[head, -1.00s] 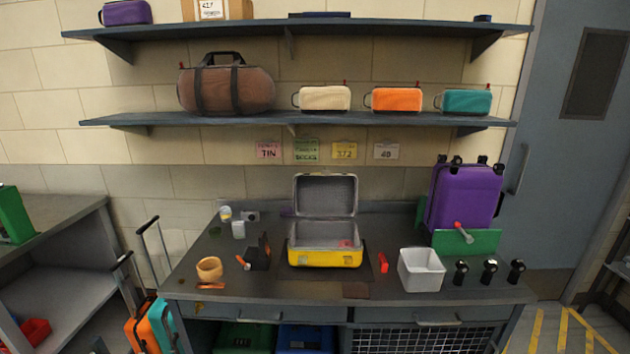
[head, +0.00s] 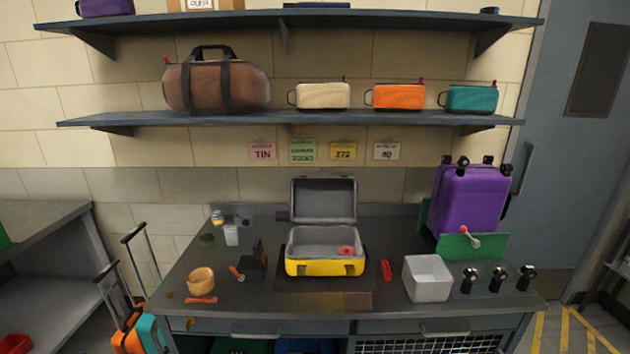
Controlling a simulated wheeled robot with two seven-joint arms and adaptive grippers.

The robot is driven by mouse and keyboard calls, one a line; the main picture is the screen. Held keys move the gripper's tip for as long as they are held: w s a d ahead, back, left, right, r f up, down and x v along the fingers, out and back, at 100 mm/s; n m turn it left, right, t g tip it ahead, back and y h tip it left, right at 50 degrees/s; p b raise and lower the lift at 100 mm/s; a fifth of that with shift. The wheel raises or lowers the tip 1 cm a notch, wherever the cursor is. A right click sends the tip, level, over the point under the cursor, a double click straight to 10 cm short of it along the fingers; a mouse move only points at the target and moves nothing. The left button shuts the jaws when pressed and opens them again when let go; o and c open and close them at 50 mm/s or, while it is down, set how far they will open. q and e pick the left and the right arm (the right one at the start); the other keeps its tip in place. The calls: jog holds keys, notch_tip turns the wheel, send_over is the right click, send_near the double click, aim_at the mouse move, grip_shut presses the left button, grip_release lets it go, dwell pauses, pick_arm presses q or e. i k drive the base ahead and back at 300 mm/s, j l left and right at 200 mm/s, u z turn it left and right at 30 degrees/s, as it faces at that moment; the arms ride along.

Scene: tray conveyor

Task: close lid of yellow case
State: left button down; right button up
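The yellow case (head: 325,267) stands on a dark mat in the middle of the workbench. Its grey-lined lid (head: 323,199) is open and stands upright at the back. The case is empty inside except for a small pinkish-red item (head: 345,250) at the right. Two latches show on its yellow front. Neither of my grippers is in view.
On the workbench (head: 240,305), a white bin (head: 427,278) and several black knobs stand to the right, with a purple suitcase (head: 468,198) behind. A wooden bowl (head: 201,280), white cup (head: 231,235) and dark holder (head: 252,262) stand left. A red item (head: 386,270) lies beside the case.

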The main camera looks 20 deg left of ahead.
aim_at(324, 198)
jog(key=i+j+z, duration=0.15)
jog(key=i+j, duration=0.15)
jog(key=i+j+z, duration=0.15)
jog(key=j, duration=0.3)
jog(key=i+j+z, duration=0.15)
jog(key=i+j, duration=0.15)
jog(key=j, duration=0.1)
